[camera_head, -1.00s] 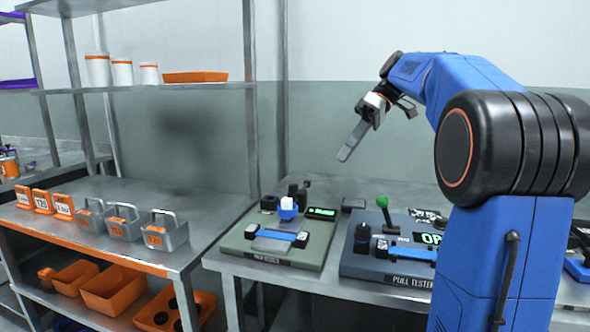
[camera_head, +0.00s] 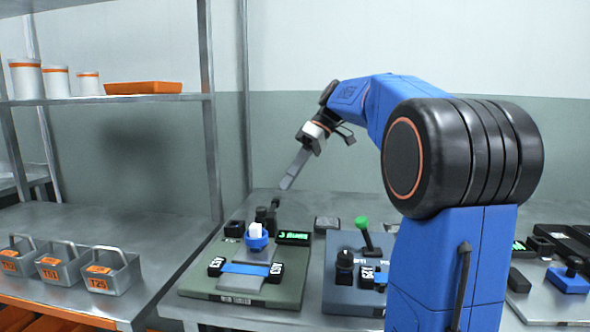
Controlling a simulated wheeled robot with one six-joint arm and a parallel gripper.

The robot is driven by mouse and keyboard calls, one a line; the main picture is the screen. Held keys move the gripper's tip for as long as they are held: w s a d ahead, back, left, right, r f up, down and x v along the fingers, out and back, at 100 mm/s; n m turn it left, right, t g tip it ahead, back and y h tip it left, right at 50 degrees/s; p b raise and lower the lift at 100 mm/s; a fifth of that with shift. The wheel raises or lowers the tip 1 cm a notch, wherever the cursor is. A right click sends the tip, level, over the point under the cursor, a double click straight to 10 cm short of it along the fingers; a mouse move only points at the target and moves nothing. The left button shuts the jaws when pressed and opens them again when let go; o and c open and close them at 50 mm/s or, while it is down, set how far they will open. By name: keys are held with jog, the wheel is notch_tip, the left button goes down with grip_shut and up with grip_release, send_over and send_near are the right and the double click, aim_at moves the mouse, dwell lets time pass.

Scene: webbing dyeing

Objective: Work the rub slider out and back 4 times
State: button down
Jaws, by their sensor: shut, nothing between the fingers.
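The rub tester (camera_head: 205,283) is a grey-green base on the table. A blue strip (camera_head: 245,269) lies across it between two dark labelled blocks. The rub slider (camera_head: 256,241), a blue holder with a white block on top, stands just behind the strip. A small display with green characters (camera_head: 294,238) is beside it. My gripper (camera_head: 287,184) is shut and empty. It points down and to the left, in the air above the rub tester, apart from the slider.
The pull tester (camera_head: 345,300) with a green-knobbed lever (camera_head: 363,224) stands to the right, partly hidden by my arm. Grey labelled bins (camera_head: 108,270) stand on the left table. A shelf above holds white cups (camera_head: 56,80) and an orange tray (camera_head: 142,88).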

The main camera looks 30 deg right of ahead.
jog(key=shift+s+a+f, duration=0.4)
jog(key=shift+a+f, duration=0.15)
jog(key=shift+a, duration=0.35)
jog(key=shift+s+a+f, duration=0.45)
jog(key=shift+a+f, duration=0.05)
jog(key=shift+a, duration=0.45)
jog(key=shift+s+a+f, duration=0.4)
jog(key=shift+a+f, duration=0.15)
jog(key=shift+a, duration=0.35)
jog(key=shift+s+a, duration=0.6)
jog(key=shift+s, duration=0.2)
jog(key=shift+s+a, duration=0.6)
jog(key=shift+s, duration=0.2)
